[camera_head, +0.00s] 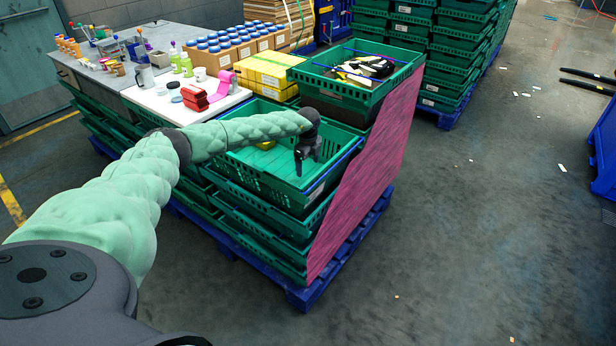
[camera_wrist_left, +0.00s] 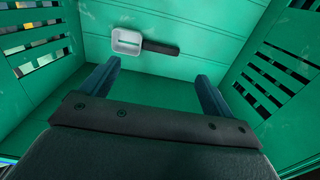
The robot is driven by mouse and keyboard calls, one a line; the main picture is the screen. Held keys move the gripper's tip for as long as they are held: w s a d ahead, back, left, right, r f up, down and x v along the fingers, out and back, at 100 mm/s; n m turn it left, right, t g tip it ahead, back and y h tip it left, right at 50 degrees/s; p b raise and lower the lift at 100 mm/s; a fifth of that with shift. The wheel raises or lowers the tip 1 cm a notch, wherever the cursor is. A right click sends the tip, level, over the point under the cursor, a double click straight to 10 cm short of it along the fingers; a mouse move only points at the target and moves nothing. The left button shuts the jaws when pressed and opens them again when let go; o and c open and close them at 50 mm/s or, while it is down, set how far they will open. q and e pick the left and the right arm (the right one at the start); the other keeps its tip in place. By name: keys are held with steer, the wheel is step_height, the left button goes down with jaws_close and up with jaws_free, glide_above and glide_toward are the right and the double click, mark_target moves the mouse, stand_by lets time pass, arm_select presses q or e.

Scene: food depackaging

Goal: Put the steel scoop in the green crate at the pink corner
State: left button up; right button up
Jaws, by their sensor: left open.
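The steel scoop (camera_wrist_left: 127,41), a pale box-shaped head with a dark handle (camera_wrist_left: 161,48), lies on the floor of the green crate in the left wrist view. In the head view I cannot make the scoop out. The open green crate (camera_head: 246,181) at the pink corner tops the front stack, beside the pink panel (camera_head: 368,178). My left gripper (camera_head: 307,163) points down into the crate near its right side. In the left wrist view its two fingers (camera_wrist_left: 157,75) are spread apart with nothing between them, and the scoop lies beyond them. My right gripper is not in view.
A higher green crate (camera_head: 339,92) with black and white items stands behind. A white board (camera_head: 155,107) with a red tape dispenser (camera_head: 195,98) lies left of the crate. Yellow boxes (camera_head: 262,71) and blue-lidded jars (camera_head: 236,38) are behind. A blue pallet (camera_head: 299,297) is under the stack.

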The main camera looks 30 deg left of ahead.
arm_select(q)
steer(key=shift+r+b, duration=0.3)
steer(key=shift+r, duration=1.5)
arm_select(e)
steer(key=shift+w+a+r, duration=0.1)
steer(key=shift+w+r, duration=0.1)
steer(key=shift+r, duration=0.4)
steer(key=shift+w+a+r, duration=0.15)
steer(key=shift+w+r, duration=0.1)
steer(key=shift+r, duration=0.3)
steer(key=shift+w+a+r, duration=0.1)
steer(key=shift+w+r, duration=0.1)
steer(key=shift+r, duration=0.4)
